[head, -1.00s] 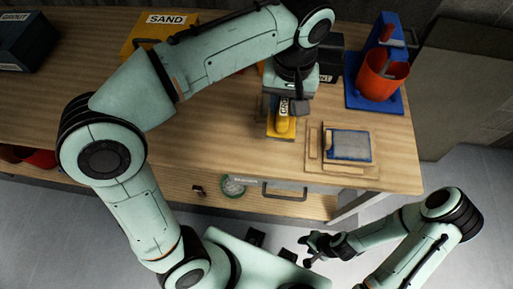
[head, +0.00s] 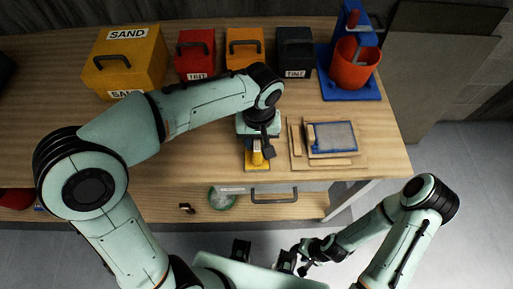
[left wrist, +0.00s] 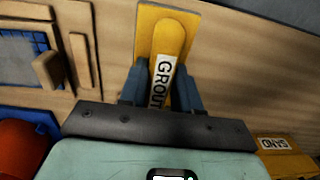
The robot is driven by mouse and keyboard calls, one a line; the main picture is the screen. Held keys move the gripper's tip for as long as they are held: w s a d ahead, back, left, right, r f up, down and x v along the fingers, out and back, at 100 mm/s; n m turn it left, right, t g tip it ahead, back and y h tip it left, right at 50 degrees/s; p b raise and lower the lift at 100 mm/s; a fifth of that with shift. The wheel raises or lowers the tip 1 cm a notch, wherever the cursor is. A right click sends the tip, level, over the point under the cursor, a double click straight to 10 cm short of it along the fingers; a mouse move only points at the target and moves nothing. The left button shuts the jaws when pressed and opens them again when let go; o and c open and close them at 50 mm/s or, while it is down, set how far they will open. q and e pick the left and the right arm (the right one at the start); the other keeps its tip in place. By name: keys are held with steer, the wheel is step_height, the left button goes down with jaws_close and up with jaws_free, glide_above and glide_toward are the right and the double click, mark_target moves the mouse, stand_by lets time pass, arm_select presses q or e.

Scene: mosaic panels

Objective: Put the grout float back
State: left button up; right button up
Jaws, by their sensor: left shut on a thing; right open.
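The grout float (head: 257,161) is yellow, with a flat plate and a handle labelled GROUT. My left gripper (head: 258,143) is shut on its handle, near the front edge of the workbench. In the left wrist view the float (left wrist: 178,35) shows between the two fingers, its plate pointing away over the wood. I cannot tell whether the plate touches the bench top. My right gripper (head: 303,262) is open and empty, low in front of the bench.
A tray with a blue mosaic panel (head: 335,135) lies right of the float. Behind stand a yellow SAND box (head: 125,62), red (head: 195,57), orange (head: 245,48) and black (head: 295,55) boxes, and an orange bucket (head: 355,68) on a blue stand. A drawer (head: 300,209) is below.

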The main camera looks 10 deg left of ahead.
mark_target(257, 149)
arm_select(q)
steer(key=shift+f, duration=2.15)
arm_select(e)
steer(key=shift+s+f, duration=0.15)
steer(key=shift+f, duration=0.15)
arm_select(q)
steer(key=shift+f+b, duration=0.1)
steer(key=shift+b, duration=0.25)
arm_select(e)
steer(key=shift+f, duration=0.1)
arm_select(q)
steer(key=o, duration=1)
steer(key=r+p, duration=0.2)
steer(key=r, duration=1)
steer(key=shift+d+r, duration=0.15)
steer(key=shift+d, duration=0.05)
arm_select(e)
steer(key=shift+w+r, duration=0.3)
steer(key=shift+r, duration=0.3)
steer(key=shift+w+r, duration=0.3)
steer(key=shift+r, duration=0.3)
